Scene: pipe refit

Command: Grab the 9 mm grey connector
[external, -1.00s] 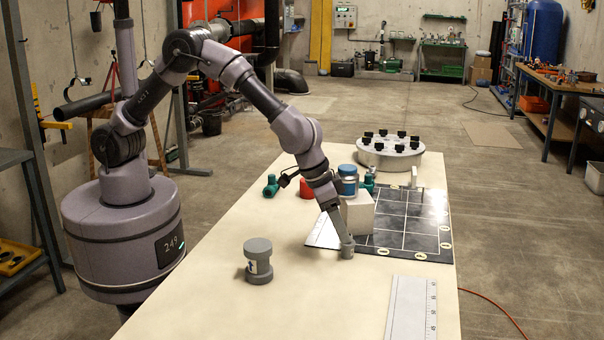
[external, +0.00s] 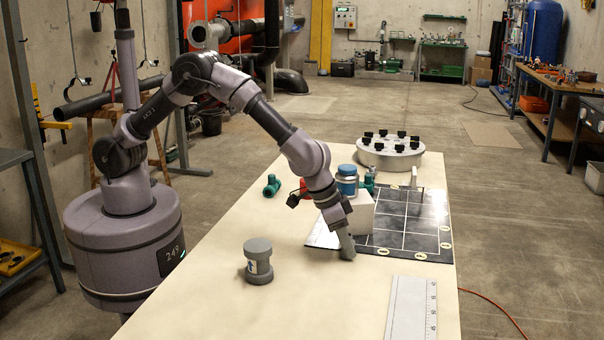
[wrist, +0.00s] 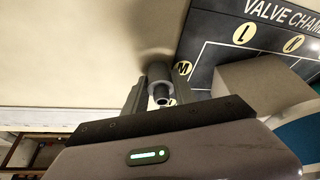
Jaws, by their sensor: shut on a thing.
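A small grey connector (wrist: 159,72) with a round open end shows between my two fingers in the wrist view. My gripper (external: 347,250) is shut on it, down at the tabletop beside the left front edge of the black board. A finger stands on each side of the connector in the wrist view. In the external view the fingers hide most or all of it. No size mark on it can be read.
A larger grey flanged piece (external: 258,262) stands to the left. The black gridded board (external: 405,222) lies to the right, a ruler (external: 411,308) in front. The front left tabletop is clear.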

